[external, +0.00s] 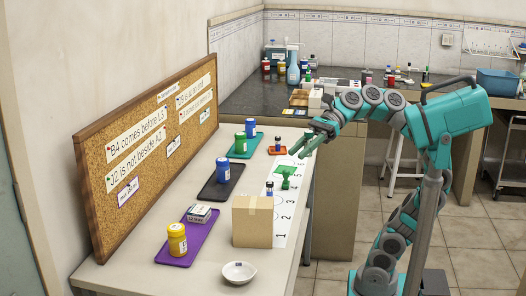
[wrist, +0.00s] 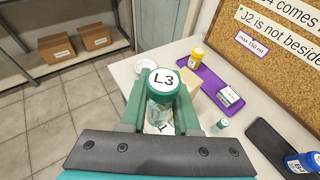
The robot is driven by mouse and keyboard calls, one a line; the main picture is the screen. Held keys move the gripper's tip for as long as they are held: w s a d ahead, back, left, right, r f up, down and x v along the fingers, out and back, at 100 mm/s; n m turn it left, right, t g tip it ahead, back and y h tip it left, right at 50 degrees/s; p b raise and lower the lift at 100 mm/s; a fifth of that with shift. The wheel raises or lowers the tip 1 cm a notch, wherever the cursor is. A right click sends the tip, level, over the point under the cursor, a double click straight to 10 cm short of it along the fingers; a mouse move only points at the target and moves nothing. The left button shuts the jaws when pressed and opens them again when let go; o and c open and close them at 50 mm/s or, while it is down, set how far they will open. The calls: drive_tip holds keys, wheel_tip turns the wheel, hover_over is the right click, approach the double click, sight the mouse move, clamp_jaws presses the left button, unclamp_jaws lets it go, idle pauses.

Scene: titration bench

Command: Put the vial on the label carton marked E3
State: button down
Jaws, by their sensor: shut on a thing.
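My gripper (wrist: 160,112) is shut on a clear vial with a green cap marked L3 (wrist: 163,82), seen from above in the wrist view. In the external view my gripper (external: 304,146) is raised over the far right part of the table; the held vial is hard to make out there. A small white carton with a printed label (external: 202,212) lies on the purple tray (external: 170,251). It also shows in the wrist view (wrist: 229,96), apart from my gripper. Its marking is too small to read, so I cannot tell whether it is E3.
A yellow jar (external: 177,240) shares the purple tray. A tall brown box (external: 252,222) stands right of it, beside a numbered strip (external: 281,232). A white dish (external: 239,272) is at the front. Dark (external: 221,189) and teal trays (external: 243,150) hold jars. A corkboard (external: 150,150) borders the left.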

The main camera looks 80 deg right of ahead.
wheel_tip(320, 180, down, 5)
hover_over(245, 205)
wheel_tip(245, 205, down, 2)
drive_tip(key=shift+s+f, duration=0.15)
drive_tip(key=shift+a, duration=0.1)
drive_tip(key=shift+f+b, duration=0.5)
drive_tip(key=shift+f, duration=1.25)
drive_tip(key=shift+f, duration=0.1)
drive_tip(key=c, duration=0.6)
unclamp_jaws()
drive_tip(key=shift+f, duration=0.1)
drive_tip(key=shift+c, duration=0.2)
